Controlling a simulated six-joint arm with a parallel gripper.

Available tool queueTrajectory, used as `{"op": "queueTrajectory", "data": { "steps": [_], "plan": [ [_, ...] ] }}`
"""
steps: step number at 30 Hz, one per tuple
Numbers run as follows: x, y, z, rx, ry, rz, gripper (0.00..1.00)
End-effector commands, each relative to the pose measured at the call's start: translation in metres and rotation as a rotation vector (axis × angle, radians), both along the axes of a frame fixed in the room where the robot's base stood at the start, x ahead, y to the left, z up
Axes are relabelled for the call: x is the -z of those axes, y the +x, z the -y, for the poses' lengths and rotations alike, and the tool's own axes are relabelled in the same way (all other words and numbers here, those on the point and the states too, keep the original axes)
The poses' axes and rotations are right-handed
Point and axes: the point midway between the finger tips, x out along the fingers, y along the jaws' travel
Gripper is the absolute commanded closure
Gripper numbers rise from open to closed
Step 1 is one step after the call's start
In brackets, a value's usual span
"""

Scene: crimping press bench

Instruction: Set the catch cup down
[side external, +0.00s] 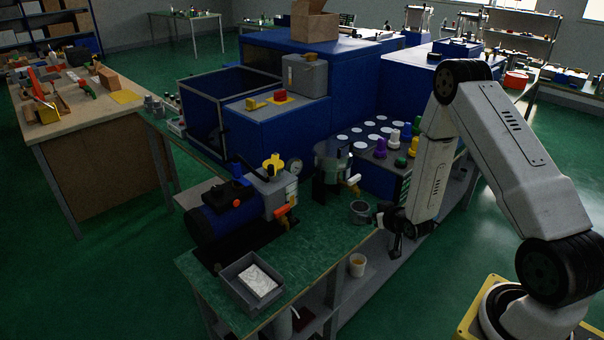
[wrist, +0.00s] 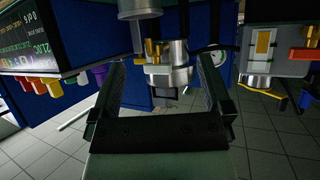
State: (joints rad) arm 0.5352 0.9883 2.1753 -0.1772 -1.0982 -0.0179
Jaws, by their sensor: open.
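The catch cup appears to be the small grey metal cup (side external: 360,210), upright on the green bench top near its right edge. In the wrist view, which looks upside down, a grey metal cylinder (wrist: 140,8) at the top edge appears to be the same cup, partly cut off. My gripper (side external: 388,220) is just right of the cup in the side view, at the bench edge. In the wrist view my gripper (wrist: 160,72) has its fingers spread with nothing held between them. Whether a finger touches the cup cannot be told.
A metal vessel with a brass valve (wrist: 168,62) stands behind the cup. A blue pump (side external: 228,215) and a grey tray (side external: 240,290) are further left. Coloured knob-like parts (side external: 394,139) stand behind my forearm. A white cup (side external: 357,265) sits on the lower shelf.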

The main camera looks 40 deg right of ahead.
Motion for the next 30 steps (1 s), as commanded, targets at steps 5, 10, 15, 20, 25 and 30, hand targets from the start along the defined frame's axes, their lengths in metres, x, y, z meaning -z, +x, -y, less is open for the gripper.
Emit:
{"op": "queueTrajectory", "data": {
  "steps": [5, 10, 15, 20, 25, 30],
  "plan": [
    [-0.027, 0.009, -0.029, -0.054, 0.025, -0.111, 0.00],
    [-0.050, 0.007, -0.061, -0.102, 0.053, -0.233, 0.00],
    [-0.074, -0.004, -0.094, -0.148, 0.079, -0.354, 0.00],
    [-0.095, -0.023, -0.125, -0.191, 0.101, -0.467, 0.00],
    [-0.117, -0.051, -0.157, -0.237, 0.123, -0.590, 0.00],
    [-0.135, -0.084, -0.185, -0.281, 0.141, -0.708, 0.00]
  ]
}}
